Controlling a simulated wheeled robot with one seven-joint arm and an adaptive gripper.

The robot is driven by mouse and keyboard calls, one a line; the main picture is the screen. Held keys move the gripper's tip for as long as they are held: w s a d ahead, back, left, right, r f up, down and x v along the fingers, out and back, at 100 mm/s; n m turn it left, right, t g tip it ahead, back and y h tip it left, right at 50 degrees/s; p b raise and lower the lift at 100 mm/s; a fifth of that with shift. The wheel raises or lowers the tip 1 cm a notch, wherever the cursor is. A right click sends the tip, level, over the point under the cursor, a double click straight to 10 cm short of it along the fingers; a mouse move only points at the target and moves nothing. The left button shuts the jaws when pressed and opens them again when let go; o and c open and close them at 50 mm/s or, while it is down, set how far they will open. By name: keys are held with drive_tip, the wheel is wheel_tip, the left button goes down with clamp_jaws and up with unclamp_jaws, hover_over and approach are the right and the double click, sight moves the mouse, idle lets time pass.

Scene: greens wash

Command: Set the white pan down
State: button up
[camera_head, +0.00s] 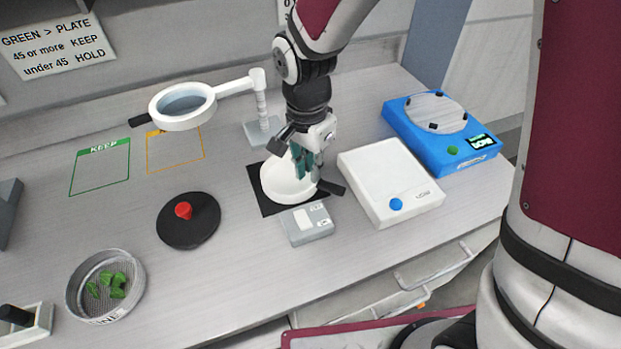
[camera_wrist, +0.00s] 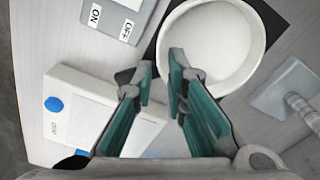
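The white pan (camera_head: 281,186) sits level over the black square mat (camera_head: 263,204), its dark handle (camera_head: 330,187) pointing right. In the wrist view the pan (camera_wrist: 212,42) is at the upper middle. My gripper (camera_head: 306,172) points down at the pan's handle side. In the wrist view a gap shows between the teal fingers (camera_wrist: 160,75). One finger overlaps the pan's near edge and the other is just outside it, over the handle. I see nothing clamped between them, though the tips partly hide the rim and handle.
A grey ON/OFF box (camera_head: 306,224) lies just in front of the mat. A white scale (camera_head: 385,175) and blue device (camera_head: 440,130) stand right. A magnifier lamp (camera_head: 182,106) stands behind. A black disc with a red knob (camera_head: 184,211) and a sieve of greens (camera_head: 76,290) are left.

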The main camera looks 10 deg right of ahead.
wheel_tip(320, 180, up, 7)
drive_tip(key=s+d+r+n+t, duration=0.2)
drive_tip(key=s+d+r+n, duration=0.3)
drive_tip(key=d+r, duration=0.4)
drive_tip(key=s+d+r+n+t, duration=0.2)
drive_tip(key=s+d, duration=0.4)
drive_tip(key=s, duration=0.5)
drive_tip(key=shift+s+r+n+t, duration=0.15)
drive_tip(key=shift+r+n+t, duration=0.4)
drive_tip(key=shift+n, duration=0.65)
